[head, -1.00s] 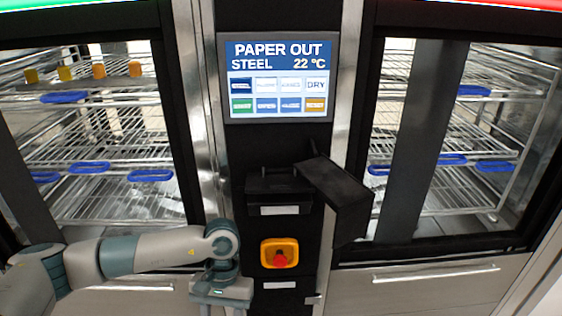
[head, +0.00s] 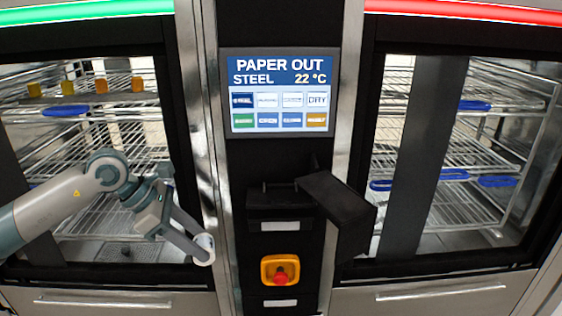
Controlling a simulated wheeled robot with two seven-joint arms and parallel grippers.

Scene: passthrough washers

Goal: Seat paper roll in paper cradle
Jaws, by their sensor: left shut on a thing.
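The paper cradle (head: 278,198) is a dark recess in the black centre panel, below the screen. Its black cover (head: 338,205) hangs open to the right. My left gripper (head: 203,247) is shut on the small white paper roll (head: 206,243), to the left of the cradle and a little lower, in front of the steel post. The roll is apart from the cradle. The inside of the cradle is too dark to make out. My right gripper is not in view.
The screen (head: 280,92) reads PAPER OUT. A red stop button on a yellow plate (head: 280,270) is below the cradle. Glass washer doors with wire racks (head: 465,150) stand on both sides. The space in front of the panel is clear.

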